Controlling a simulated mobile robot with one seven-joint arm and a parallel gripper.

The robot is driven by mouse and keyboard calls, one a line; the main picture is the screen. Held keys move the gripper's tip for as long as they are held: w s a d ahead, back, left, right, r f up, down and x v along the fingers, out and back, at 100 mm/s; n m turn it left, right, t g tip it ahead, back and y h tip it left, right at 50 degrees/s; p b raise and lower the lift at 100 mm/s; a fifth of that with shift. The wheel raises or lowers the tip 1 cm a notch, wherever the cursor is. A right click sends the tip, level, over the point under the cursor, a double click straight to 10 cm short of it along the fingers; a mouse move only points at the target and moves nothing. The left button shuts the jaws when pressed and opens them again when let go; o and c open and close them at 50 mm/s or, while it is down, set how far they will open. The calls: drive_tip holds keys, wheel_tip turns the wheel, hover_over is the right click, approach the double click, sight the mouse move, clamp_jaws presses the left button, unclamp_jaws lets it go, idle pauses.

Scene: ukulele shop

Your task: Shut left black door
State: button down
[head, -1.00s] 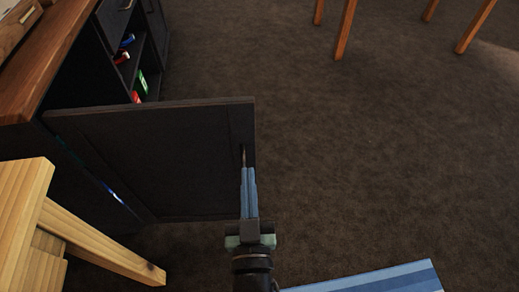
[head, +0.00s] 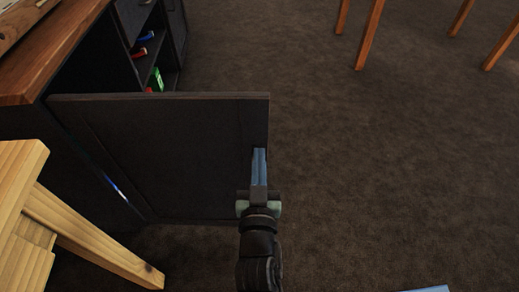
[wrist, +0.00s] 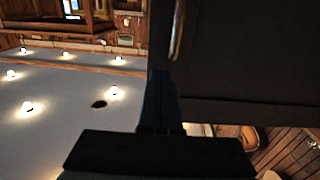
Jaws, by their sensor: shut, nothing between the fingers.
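The black door (head: 165,150) stands swung wide open from the black cabinet in the head view, its outer face toward me and its free edge to the right. My gripper (head: 259,152) is shut and empty, with its blue fingers upright at the door's right part near the free edge. The fingertips appear to be at or against the door face; contact cannot be told for sure. In the wrist view the door (wrist: 250,60) fills the right side, with a metal handle (wrist: 177,30) just beyond the fingertips (wrist: 160,75).
The cabinet's wooden top (head: 45,65) is at upper left, with open shelves holding small coloured items (head: 155,80) behind the door. A light wooden stool (head: 75,235) stands at lower left, close to the door. Table legs (head: 365,35) are at the top right. The carpet (head: 390,170) between is clear.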

sight(260, 137)
drive_tip(key=shift+w+d, duration=0.15)
drive_tip(key=shift+w, duration=1.4)
